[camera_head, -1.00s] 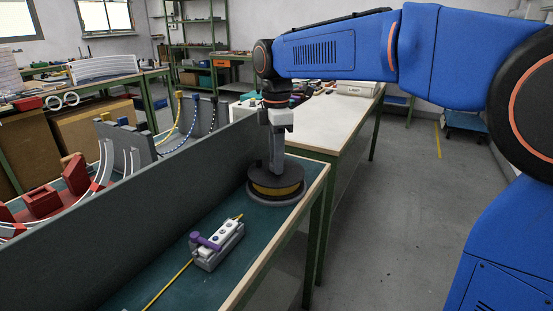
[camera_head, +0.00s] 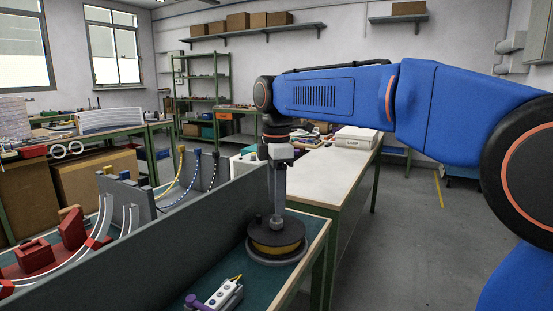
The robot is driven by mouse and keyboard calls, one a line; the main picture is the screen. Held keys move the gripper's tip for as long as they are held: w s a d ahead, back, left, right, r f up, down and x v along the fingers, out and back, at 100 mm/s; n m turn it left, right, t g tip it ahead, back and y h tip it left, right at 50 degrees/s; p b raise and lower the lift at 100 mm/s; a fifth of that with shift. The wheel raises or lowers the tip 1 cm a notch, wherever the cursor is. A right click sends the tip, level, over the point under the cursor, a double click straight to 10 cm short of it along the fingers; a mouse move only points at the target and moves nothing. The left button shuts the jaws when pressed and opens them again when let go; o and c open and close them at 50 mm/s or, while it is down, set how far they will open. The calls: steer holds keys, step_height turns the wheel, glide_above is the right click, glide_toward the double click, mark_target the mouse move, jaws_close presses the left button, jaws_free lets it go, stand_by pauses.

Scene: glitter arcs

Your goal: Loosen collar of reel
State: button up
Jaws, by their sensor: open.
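The reel (camera_head: 262,246) is a round dark drum with a yellow-brown winding, on a grey round base at the far right end of the green bench top. Its collar (camera_head: 276,222) is a small dark piece at the centre of its top, mostly hidden by the gripper. My gripper (camera_head: 279,212) points straight down over the reel's centre with its fingertips at the collar. It is open. I cannot tell whether the fingers touch the collar.
A grey upright panel (camera_head: 150,243) runs along the bench, left of the reel. A grey device with a purple lever (camera_head: 215,297) stands in front, partly cut off. Red fixtures (camera_head: 72,228) stand behind the panel. A pale table (camera_head: 335,181) lies beyond.

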mark_target(277, 220)
step_height(277, 220, up, 12)
steer(key=shift+f, duration=0.15)
stand_by(0.4)
steer(key=s+d+f+m+t, duration=0.2)
steer(key=s+d+f+m, duration=0.8)
steer(key=s+d+f, duration=0.4)
steer(key=s+d+f+m+t, duration=0.1)
steer(key=s+d+f+m, duration=0.3)
steer(key=f, duration=0.4)
steer(key=s+d+f+m+t, duration=0.1)
steer(key=s+d+f+m, duration=0.3)
steer(key=s+f, duration=0.4)
steer(key=shift+s+d+f+m+t, duration=0.3)
steer(key=shift+s+m+t, duration=0.15)
steer(key=shift+m, duration=0.45)
